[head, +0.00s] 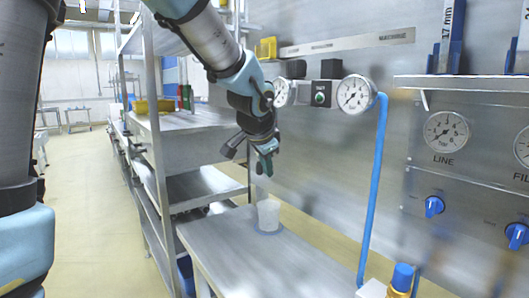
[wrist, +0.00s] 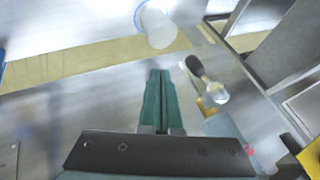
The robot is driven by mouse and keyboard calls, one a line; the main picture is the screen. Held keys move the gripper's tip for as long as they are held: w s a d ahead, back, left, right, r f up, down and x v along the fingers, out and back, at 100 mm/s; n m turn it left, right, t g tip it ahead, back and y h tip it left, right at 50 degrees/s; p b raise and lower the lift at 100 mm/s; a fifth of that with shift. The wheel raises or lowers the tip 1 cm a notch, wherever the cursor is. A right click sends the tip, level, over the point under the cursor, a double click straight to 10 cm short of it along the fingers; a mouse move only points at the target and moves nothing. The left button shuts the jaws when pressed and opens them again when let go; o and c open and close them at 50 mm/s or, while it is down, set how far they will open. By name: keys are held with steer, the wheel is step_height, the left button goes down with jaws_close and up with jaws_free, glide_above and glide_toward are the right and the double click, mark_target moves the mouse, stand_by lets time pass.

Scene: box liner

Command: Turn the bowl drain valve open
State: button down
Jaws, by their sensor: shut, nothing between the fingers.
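My gripper (head: 265,168) hangs in front of the metal wall, above the workbench, in the head view. In the wrist view its green fingers (wrist: 160,78) are together and empty. No part is clearly recognisable as the bowl drain valve. Two blue knobs, one left (head: 434,206) and one farther right (head: 516,235), sit on the wall panel, well right of my gripper. A blue-capped brass fitting (head: 402,278) stands at the bottom of the head view. A black-handled part with a clear end (wrist: 205,80) lies right of the fingers in the wrist view; I cannot tell what it is.
A translucent cup (head: 268,215) stands on the workbench (head: 235,262) below my gripper; it also shows in the wrist view (wrist: 157,28). Pressure gauges (head: 354,94) and a blue hose (head: 374,190) are on the wall. Metal shelves (head: 190,120) stand left.

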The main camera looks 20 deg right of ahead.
mark_target(261, 171)
steer(key=shift+w+d+f+p, duration=0.1)
steer(key=shift+w+f+p, duration=0.15)
steer(key=shift+w+p, duration=0.6)
steer(key=shift+w+d+f+p, duration=0.1)
steer(key=shift+w+f+p, duration=0.15)
steer(key=shift+w, duration=1.05)
steer(key=shift+w+a, duration=0.1)
steer(key=shift+w, duration=0.45)
steer(key=shift+f, duration=0.1)
